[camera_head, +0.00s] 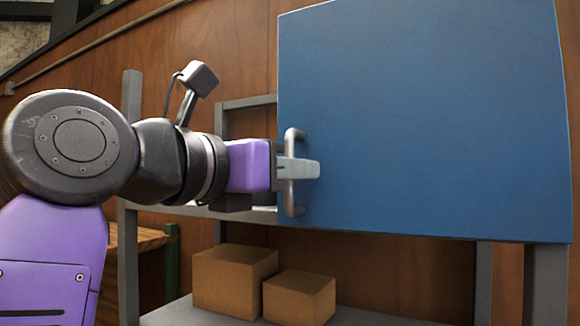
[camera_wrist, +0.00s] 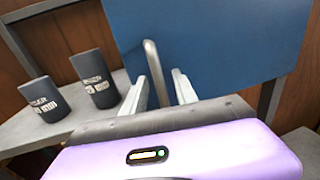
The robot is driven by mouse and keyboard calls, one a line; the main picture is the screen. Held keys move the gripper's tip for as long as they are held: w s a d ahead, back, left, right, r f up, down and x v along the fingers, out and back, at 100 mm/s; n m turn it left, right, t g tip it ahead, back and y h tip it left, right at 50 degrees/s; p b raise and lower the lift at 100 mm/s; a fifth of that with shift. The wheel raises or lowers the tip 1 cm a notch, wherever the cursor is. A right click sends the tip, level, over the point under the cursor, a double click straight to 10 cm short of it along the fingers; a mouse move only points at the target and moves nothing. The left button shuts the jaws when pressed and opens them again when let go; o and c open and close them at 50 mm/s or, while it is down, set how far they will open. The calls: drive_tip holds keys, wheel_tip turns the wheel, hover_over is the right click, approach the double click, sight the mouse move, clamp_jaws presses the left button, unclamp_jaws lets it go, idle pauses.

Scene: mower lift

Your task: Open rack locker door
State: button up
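The blue locker door (camera_head: 430,120) fills the upper right of the head view and the top of the wrist view (camera_wrist: 220,40). Its upright grey bar handle (camera_head: 290,205) is near the door's left edge. My gripper (camera_head: 300,168) is at the middle of this handle, its fingers pointing at the door. In the wrist view, the handle (camera_wrist: 152,60) stands between my two fingers (camera_wrist: 160,92). The fingers are apart, with a visible gap on the right side of the bar. Whether the left finger touches the bar cannot be told.
Two dark cups (camera_wrist: 93,78) (camera_wrist: 44,99) stand on a grey shelf left of the door's edge. Two cardboard boxes (camera_head: 232,282) (camera_head: 299,297) sit on the lower shelf under the door. A grey rack post (camera_head: 131,260) stands at left, near my arm.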

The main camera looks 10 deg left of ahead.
drive_tip(key=shift+c, duration=0.4)
clamp_jaws()
idle(0.9)
